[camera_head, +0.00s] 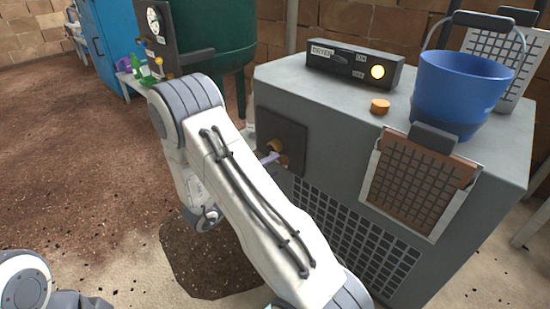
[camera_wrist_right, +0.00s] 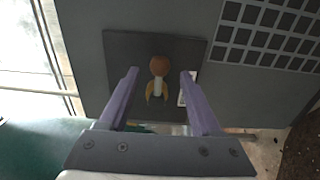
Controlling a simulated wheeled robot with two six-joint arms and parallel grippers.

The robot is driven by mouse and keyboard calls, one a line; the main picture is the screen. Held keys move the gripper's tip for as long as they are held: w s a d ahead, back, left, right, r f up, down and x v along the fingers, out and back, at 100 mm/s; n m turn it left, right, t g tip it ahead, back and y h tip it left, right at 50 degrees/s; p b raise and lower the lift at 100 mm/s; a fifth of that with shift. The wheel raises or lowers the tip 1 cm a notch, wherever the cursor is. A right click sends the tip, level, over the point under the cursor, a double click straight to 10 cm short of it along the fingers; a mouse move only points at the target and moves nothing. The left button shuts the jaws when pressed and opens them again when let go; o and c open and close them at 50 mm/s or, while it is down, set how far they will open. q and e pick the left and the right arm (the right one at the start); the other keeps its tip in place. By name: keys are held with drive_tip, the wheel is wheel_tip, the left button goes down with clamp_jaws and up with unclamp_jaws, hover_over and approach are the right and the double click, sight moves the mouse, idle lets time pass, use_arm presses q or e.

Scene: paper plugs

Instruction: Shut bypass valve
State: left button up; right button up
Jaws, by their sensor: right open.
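A brass-brown valve (camera_head: 275,146) sits on a dark square plate (camera_head: 283,133) on the side of the grey dryer cabinet. In the right wrist view the valve (camera_wrist_right: 158,66) shows a round brown knob, a pale stem and tan prongs below it. My right gripper (camera_wrist_right: 158,76) is open, with its two purple fingers on either side of the valve and visible gaps between. In the head view my right arm hides most of the gripper; only a purple finger (camera_head: 268,158) shows beside the valve. I see only part of my left arm at the bottom left, not its gripper.
On the cabinet top stand a dryer switch box (camera_head: 354,66) with a lit yellow lamp, an orange knob (camera_head: 380,106) and a blue bucket (camera_head: 459,92). A brown mesh panel (camera_head: 420,185) hangs on the front. A green tank (camera_head: 212,30) with a gauge stands behind.

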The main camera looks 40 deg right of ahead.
drive_tip(key=shift+w+d+p, duration=0.1)
drive_tip(key=shift+d+p, duration=0.75)
drive_tip(key=shift+d, duration=0.85)
drive_tip(key=c, duration=0.9)
